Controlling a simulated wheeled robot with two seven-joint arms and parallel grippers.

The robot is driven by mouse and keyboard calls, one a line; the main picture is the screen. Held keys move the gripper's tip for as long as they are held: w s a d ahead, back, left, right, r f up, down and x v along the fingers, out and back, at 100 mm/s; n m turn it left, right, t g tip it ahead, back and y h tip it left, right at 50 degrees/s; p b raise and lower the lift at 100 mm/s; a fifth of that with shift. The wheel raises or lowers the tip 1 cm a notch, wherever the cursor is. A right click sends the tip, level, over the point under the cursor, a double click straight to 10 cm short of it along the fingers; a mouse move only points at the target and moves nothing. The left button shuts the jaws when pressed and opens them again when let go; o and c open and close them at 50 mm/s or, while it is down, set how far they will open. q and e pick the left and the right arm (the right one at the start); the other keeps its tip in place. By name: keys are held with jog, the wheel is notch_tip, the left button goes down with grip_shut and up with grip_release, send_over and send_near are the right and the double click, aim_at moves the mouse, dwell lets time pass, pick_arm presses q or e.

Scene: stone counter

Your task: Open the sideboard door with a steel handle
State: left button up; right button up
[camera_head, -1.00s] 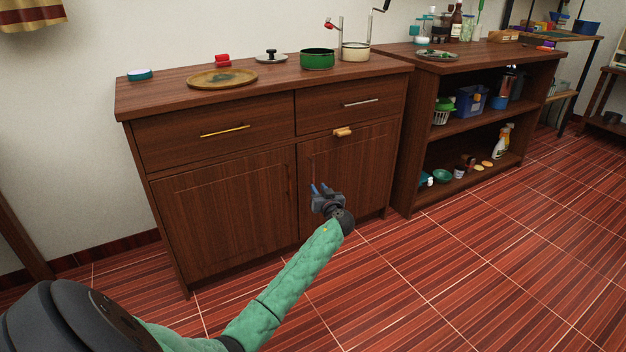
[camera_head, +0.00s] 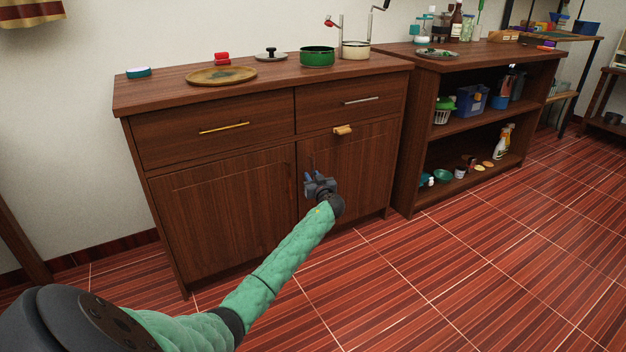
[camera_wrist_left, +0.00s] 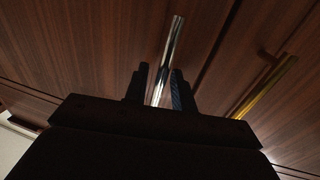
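The sideboard (camera_head: 222,215) has two lower doors, both looking shut. The right door (camera_head: 355,165) carries an upright steel handle near its left edge. This steel handle (camera_wrist_left: 171,45) is bright in the left wrist view and runs down between my left fingers. My left gripper (camera_head: 314,179) is in front of the right door at that handle. Its fingers (camera_wrist_left: 160,88) are open, one on each side of the handle; I cannot tell whether either touches it. A brass handle (camera_wrist_left: 265,88) on the other door lies to the right in the wrist view. My right gripper is not in view.
Two drawers sit above the doors, with a brass handle (camera_head: 224,128) and a steel handle (camera_head: 361,100). A wooden piece (camera_head: 342,130) juts out at the right door's top. An open shelf unit (camera_head: 480,130) stands to the right. The floor in front is clear.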

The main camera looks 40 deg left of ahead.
pick_arm(q)
grip_shut()
jog(key=shift+d, duration=0.1)
